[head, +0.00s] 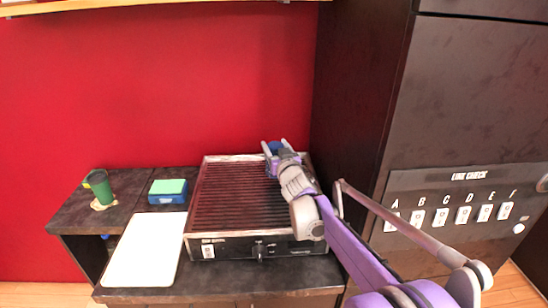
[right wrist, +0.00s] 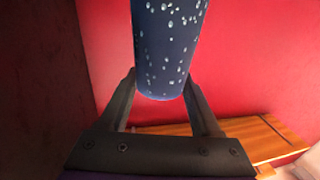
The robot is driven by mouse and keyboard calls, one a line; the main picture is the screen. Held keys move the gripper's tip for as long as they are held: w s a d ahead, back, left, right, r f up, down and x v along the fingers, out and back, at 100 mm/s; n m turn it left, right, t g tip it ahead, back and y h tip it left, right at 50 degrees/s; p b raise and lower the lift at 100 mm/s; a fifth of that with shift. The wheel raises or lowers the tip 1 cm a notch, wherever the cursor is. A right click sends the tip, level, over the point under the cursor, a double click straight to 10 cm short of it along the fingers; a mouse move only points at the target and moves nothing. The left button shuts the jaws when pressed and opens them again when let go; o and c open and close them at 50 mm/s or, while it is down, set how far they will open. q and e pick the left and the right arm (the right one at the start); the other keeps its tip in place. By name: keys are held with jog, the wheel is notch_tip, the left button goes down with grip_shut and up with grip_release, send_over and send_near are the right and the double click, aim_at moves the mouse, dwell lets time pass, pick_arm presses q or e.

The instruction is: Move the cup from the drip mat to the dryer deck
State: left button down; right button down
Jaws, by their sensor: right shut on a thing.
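A dark blue cup with pale water-drop spots (right wrist: 168,45) is between the fingers of my right gripper (right wrist: 160,88) in the right wrist view. In the head view the cup is a small blue patch (head: 276,147), mostly hidden by my right gripper (head: 272,150). The gripper is shut on it over the back right of a ribbed dark deck with a metal rim (head: 232,196), which looks like the dryer deck. I cannot tell whether the cup touches the deck. A white mat (head: 145,250), perhaps the drip mat, lies bare left of the deck. My left gripper is not in view.
A green cup (head: 100,186) stands on a coaster (head: 104,205) at the far left. A blue box with a green top (head: 168,191) sits behind the white mat. A tall dark cabinet (head: 358,110) rises close on the right. The deck's left and middle are clear.

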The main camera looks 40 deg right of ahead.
notch_tip(320, 180, down, 3)
jog(key=shift+f, duration=0.2)
jog(key=shift+f, duration=0.1)
jog(key=shift+c, duration=0.4)
grip_release()
jog(key=shift+s, duration=0.15)
jog(key=b+v, duration=0.1)
jog(key=v, duration=0.6)
